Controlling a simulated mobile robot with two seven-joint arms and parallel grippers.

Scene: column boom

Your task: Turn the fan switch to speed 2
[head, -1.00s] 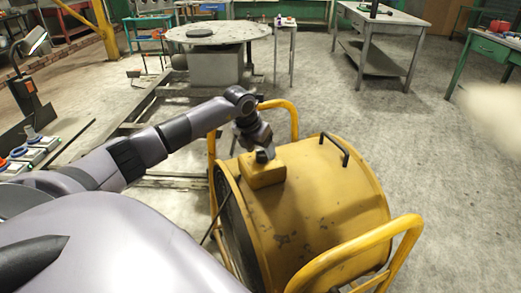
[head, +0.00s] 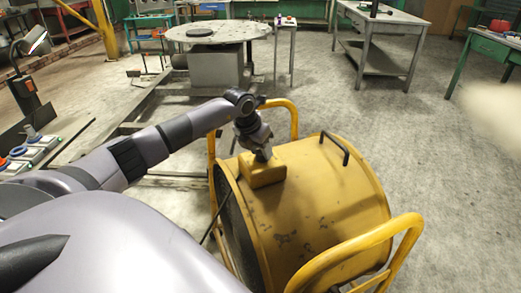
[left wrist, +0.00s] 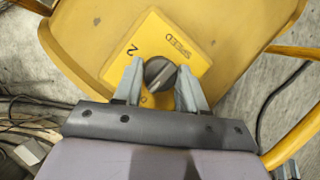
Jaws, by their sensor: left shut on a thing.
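The yellow drum fan (head: 315,205) stands on the floor in front of me, with a yellow switch box (head: 262,171) on top. In the left wrist view the box face (left wrist: 190,45) shows the word SPEED and a 2; another mark near the fingers is partly hidden. A round dark knob (left wrist: 160,74) with a lighter grip bar sits on the face. My left gripper (head: 263,154) is at the box from above. In the left wrist view its two fingers (left wrist: 160,85) are shut on the knob, one on each side. The bar's exact pointing is hard to tell. My right gripper is not in view.
Yellow tube handles (head: 370,240) frame the fan, and a small black handle (head: 336,147) is on its drum. A round table (head: 217,32) and a grey workbench (head: 385,30) stand behind. The floor to the right is clear.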

